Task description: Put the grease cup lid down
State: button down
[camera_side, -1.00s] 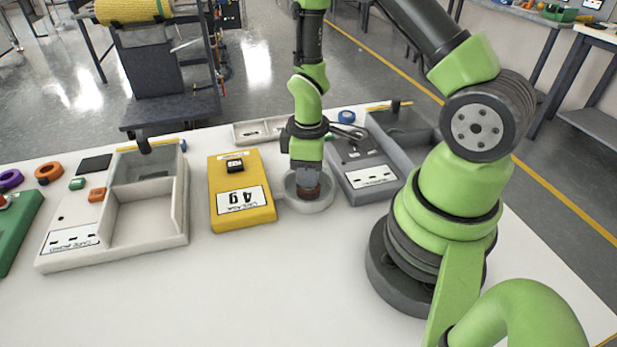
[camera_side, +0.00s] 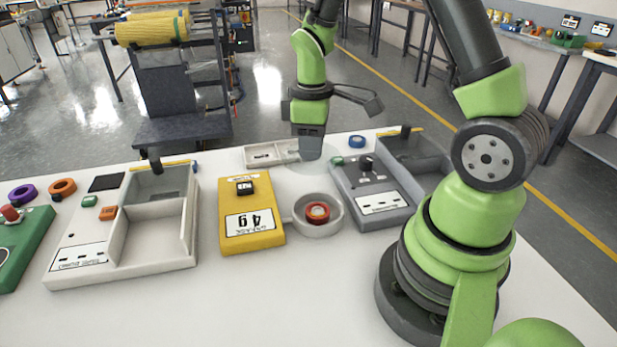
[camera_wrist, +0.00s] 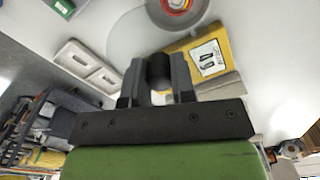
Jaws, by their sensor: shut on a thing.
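My gripper (camera_side: 311,148) is raised above the back of the table, behind the round grey-white cup. In the wrist view my gripper (camera_wrist: 158,72) is shut on a black knob (camera_wrist: 158,68), with one finger on each side. A clear, faint disc, the lid (camera_wrist: 128,38), spreads out beyond the knob. In the side view the lid (camera_side: 306,166) is barely visible under the fingers. The grease cup (camera_side: 336,228) stands uncovered on the table, with a red-orange ring (camera_side: 317,212) inside it. The cup's ring (camera_wrist: 176,5) also shows at the wrist view's top edge.
A yellow scale (camera_side: 262,205) marked 4 g stands left of the cup. A grey unit (camera_side: 365,190) stands on its right. A small white tray (camera_side: 262,154) lies at the back. A two-compartment bin (camera_side: 150,222) is farther left. The white table front (camera_side: 250,300) is clear.

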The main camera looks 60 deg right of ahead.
jog(key=w+d+f, duration=0.2)
jog(key=w+d, duration=0.4)
jog(key=d, duration=0.1)
send_over(302, 181)
notch_tip(302, 181, down, 6)
jog(key=shift+s+r, duration=0.15)
jog(key=shift+r, duration=0.05)
jog(key=shift+f, duration=2.35)
jog(key=shift+f, duration=0.1)
jog(key=c, duration=1)
grip_release()
jog(key=shift+o, duration=0.2)
